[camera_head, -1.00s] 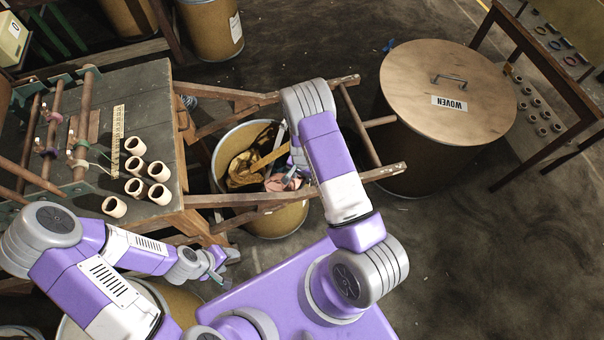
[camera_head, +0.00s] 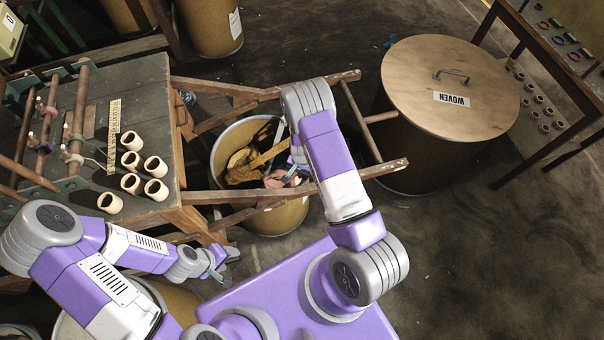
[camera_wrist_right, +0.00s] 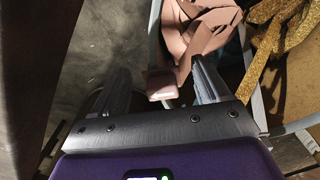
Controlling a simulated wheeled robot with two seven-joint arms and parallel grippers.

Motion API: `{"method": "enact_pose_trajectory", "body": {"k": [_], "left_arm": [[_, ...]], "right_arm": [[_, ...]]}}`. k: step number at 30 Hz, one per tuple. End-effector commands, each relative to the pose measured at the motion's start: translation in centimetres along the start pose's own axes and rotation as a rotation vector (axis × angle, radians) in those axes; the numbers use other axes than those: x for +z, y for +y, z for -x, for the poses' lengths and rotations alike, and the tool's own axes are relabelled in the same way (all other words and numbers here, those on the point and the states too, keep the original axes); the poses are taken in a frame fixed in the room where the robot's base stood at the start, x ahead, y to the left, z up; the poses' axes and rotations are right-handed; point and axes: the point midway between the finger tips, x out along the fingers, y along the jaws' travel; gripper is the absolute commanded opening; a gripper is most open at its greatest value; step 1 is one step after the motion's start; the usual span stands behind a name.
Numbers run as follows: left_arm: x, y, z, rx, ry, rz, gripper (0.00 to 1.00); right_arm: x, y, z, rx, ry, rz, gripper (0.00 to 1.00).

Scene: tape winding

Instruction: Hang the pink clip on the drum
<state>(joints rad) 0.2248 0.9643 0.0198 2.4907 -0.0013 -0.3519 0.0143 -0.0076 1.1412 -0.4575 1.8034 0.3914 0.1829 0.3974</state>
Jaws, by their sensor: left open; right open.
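An open brown drum (camera_head: 280,219) stands beside the wooden ladder-like frame. Loose pink tape (camera_head: 273,180) shows at its opening, partly hidden by my right arm. In the right wrist view, the folded pink tape (camera_wrist_right: 205,35) lies ahead, with a small pink block-like end (camera_wrist_right: 162,86) between the fingers in the picture. This end may be the pink clip; I cannot tell for sure, or whether a finger touches it. My right gripper (camera_wrist_right: 160,78) is open at the drum's mouth. My left gripper (camera_head: 228,268) is open and empty, low at the left, apart from the drum.
A wooden frame (camera_head: 340,180) crosses beside and over the open drum. Yellow tape (camera_wrist_right: 275,40) lies near the pink. A lidded drum marked WOVEN (camera_head: 420,75) stands at right. The bench (camera_head: 150,90) at left holds several cream rings (camera_head: 155,167) and rods. Floor at lower right is clear.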

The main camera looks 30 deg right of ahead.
Motion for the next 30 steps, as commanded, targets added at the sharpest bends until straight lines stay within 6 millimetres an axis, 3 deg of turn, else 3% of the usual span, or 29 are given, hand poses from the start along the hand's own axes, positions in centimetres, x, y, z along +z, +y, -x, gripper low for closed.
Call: {"method": "enact_pose_trajectory", "body": {"k": [5,16,30], "left_arm": [[0.0,0.1,0.4,0.0,0.0,0.0,0.57],[0.1,0.9,2.5,0.0,0.0,0.0,0.57],[0.2,1.3,3.5,0.0,0.0,0.0,0.57]], "right_arm": [[0.0,0.0,1.0,0.0,0.0,0.001,0.75],[0.0,0.0,6.8,0.0,0.0,0.001,0.75],[0.0,0.0,8.5,0.0,0.0,0.0,0.75]]}}
